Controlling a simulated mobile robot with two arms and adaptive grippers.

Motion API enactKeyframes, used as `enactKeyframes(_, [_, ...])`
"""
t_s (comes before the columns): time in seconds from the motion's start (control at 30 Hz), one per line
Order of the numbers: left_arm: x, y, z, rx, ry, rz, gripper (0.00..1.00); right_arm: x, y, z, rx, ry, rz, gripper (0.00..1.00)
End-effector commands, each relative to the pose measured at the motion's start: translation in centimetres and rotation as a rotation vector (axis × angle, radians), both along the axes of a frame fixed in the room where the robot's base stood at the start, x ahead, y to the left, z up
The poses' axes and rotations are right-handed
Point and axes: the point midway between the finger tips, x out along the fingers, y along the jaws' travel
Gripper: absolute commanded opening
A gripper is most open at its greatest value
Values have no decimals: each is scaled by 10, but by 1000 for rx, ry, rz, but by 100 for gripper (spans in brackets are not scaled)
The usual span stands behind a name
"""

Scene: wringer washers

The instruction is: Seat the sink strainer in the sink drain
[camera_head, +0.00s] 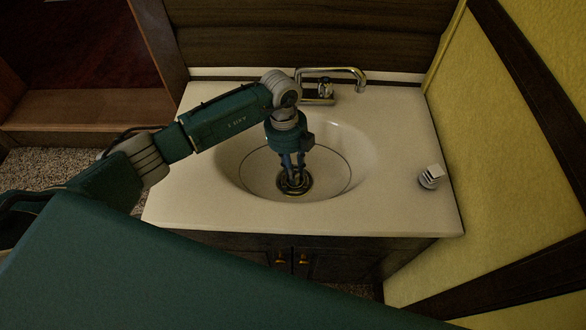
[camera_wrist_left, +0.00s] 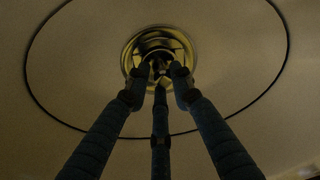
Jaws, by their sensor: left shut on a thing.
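The sink (camera_head: 330,150) is a cream oval basin set in a counter. The round, brass-coloured drain (camera_head: 306,186) lies at its bottom; it also shows in the left wrist view (camera_wrist_left: 132,58). My left gripper (camera_head: 293,178) points down into the basin, its fingertips at the drain. In the left wrist view its three fingers (camera_wrist_left: 160,76) come together over the drain opening, shut on a small shiny piece, which looks like the sink strainer (camera_wrist_left: 159,67). The fingers and the dark hide most of it. I cannot tell whether it rests in the drain. My right gripper is out of view.
A chrome faucet (camera_head: 330,80) stands behind the basin, close to my left wrist. A small white and grey object (camera_head: 430,177) stands on the counter (camera_head: 400,205) at right. A yellow wall (camera_head: 500,170) bounds the right side. Dark cabinet doors (camera_head: 330,262) are below.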

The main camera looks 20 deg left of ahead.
Motion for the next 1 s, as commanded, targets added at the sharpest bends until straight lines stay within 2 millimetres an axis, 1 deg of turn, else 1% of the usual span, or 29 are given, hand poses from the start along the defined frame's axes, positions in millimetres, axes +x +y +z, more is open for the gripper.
enactKeyframes(1.0, [0, 0, -6, 0, -1, -10, 0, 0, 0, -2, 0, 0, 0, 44])
